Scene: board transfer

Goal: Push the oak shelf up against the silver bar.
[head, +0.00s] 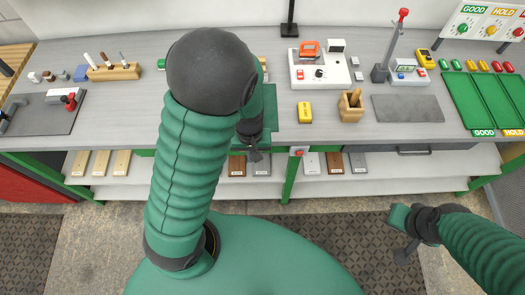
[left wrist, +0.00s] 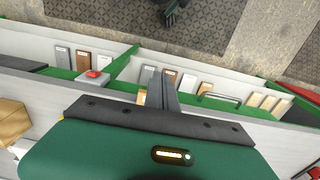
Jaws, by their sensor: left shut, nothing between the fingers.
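No single thing is clearly the oak shelf. Several light oak-coloured boards (head: 101,163) lie on the low white shelf at the left of the head view, and similar boards (left wrist: 268,102) show at the right in the left wrist view. A silvery bar-like handle (left wrist: 220,98) shows near the bench edge; I cannot tell if it is the silver bar. My left gripper (head: 255,154) is shut and empty, over the bench's front edge. Its fingers (left wrist: 161,90) also show in the left wrist view. My right gripper (head: 403,255) hangs low at the right, apart from the bench; its jaws are unclear.
White, brown and grey boards (head: 333,163) lie on the low shelf.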

